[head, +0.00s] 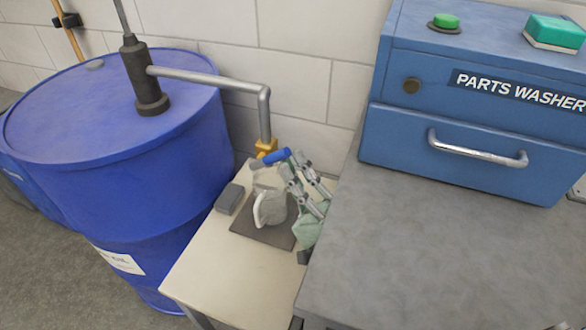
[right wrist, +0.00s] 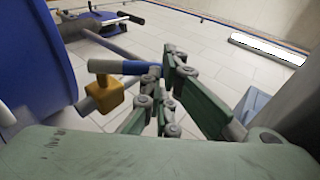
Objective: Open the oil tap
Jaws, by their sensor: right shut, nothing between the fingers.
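The oil tap has a brass body (head: 265,146) at the end of the grey pipe (head: 215,80) from the blue drum (head: 110,110). Its lever has a blue grip (head: 274,157) that points to the right, across the pipe. In the right wrist view the brass body (right wrist: 104,95) and blue grip (right wrist: 142,68) lie left of the fingers. My right gripper (head: 292,162) is shut and empty, with its fingertips close beside the blue end. I cannot tell whether they touch it. My left gripper is not in view.
A pale jug (head: 272,208) stands below the tap on a dark mat (head: 255,241) on a small table (head: 205,270). A grey block (head: 230,198) lies beside it. A grey bench (head: 420,270) with a blue parts washer (head: 480,155) stands at the right.

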